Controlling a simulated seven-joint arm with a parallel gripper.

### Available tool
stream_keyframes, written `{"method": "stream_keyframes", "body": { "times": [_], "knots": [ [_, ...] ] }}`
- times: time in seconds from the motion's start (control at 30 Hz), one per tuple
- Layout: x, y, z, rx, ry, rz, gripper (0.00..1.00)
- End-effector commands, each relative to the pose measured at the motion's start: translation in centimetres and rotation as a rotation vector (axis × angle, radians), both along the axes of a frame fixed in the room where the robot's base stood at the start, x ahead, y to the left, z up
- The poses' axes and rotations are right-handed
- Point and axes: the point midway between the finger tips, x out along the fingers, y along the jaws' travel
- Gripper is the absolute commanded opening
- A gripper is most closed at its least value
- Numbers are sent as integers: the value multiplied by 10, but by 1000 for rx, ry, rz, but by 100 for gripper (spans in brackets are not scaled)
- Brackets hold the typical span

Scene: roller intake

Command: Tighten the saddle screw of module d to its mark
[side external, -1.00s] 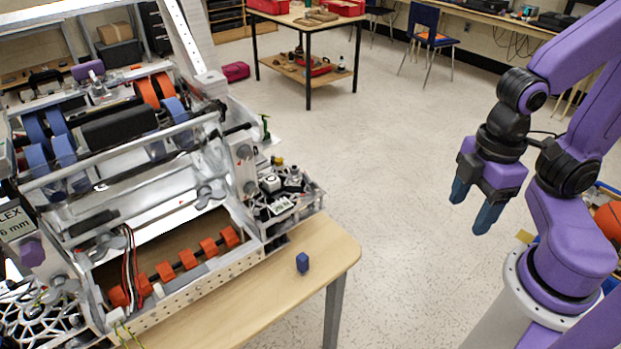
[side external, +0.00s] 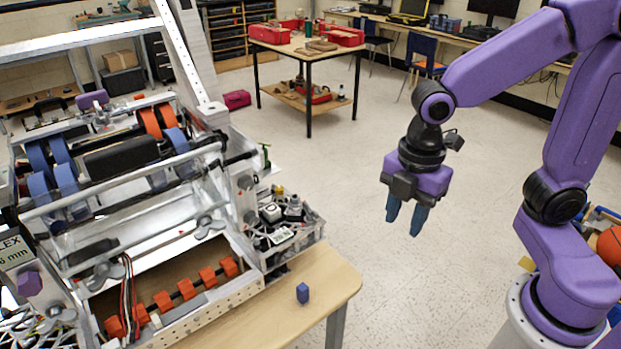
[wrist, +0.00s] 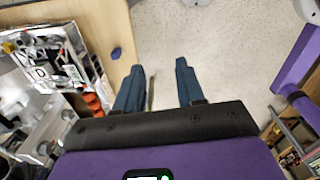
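My gripper (side external: 404,222) hangs over open floor to the right of the table, fingers pointing down. Its two blue fingers stand apart with nothing between them, as the wrist view also shows (wrist: 158,78). The roller intake (side external: 120,190) stands on the left, well away from my gripper. A white label with a letter D (wrist: 40,72) shows on the machine in the wrist view, at the left. I cannot make out the saddle screw or its mark in either view.
Small parts (side external: 285,222) crowd the intake's right side. The floor between table and arm is clear.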

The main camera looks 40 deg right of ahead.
Motion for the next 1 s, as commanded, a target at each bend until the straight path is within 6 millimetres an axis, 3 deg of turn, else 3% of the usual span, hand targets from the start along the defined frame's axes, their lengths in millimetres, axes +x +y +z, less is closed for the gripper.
{"method": "stream_keyframes", "body": {
  "times": [0.3, 0.7, 0.83, 1.0],
  "knots": [
    [91, 23, -10, -14, -2, 473, 38],
    [201, 18, -39, -22, 1, 1068, 38],
    [226, 11, -49, -22, 1, 1222, 38],
    [244, 4, -56, -22, 0, 1339, 38]
  ]
}}
